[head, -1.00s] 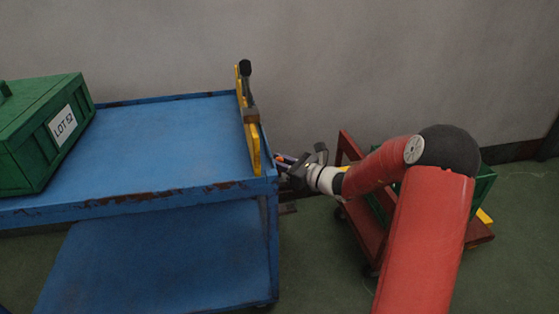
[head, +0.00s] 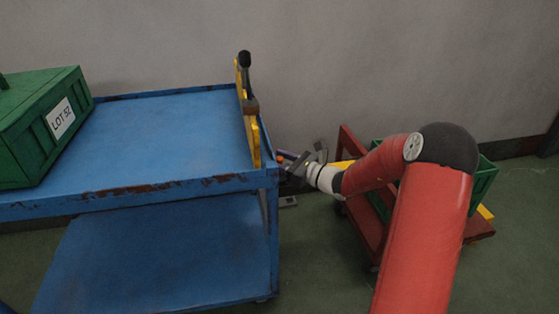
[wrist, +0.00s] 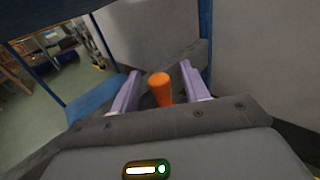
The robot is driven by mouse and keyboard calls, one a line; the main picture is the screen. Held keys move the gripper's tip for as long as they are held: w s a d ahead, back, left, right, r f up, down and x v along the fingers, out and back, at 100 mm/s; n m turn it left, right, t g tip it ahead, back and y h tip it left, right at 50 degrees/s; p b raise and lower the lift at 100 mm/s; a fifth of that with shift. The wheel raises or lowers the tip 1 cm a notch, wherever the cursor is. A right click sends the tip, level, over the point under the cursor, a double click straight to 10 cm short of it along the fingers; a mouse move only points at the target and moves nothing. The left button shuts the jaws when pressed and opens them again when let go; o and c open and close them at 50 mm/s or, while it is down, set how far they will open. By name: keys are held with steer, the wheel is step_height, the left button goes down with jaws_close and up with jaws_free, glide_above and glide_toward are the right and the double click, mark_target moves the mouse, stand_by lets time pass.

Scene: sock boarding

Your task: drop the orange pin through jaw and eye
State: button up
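The orange pin (wrist: 160,88) stands between the two lavender fingers of my gripper (wrist: 160,90) in the wrist view. A gap shows on each side of it, so the fingers are open around it, not touching. Its lower end is hidden behind the gripper body. A dark grey bar (wrist: 198,60) lies just beyond it; I cannot tell whether the pin passes through jaw and eye. In the head view my gripper (head: 292,163) is at the blue cart's (head: 150,190) right front corner, with a small orange spot of the pin (head: 280,158) beside that corner.
A yellow upright handle (head: 254,140) with dark grip stands at the blue cart's right edge. A red cart (head: 365,225) with a green crate (head: 485,180) stands behind my arm. The wall is close behind.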

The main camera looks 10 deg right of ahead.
steer(key=p+v, duration=0.1)
steer(key=v, duration=0.6)
steer(key=shift+s+d, duration=0.3)
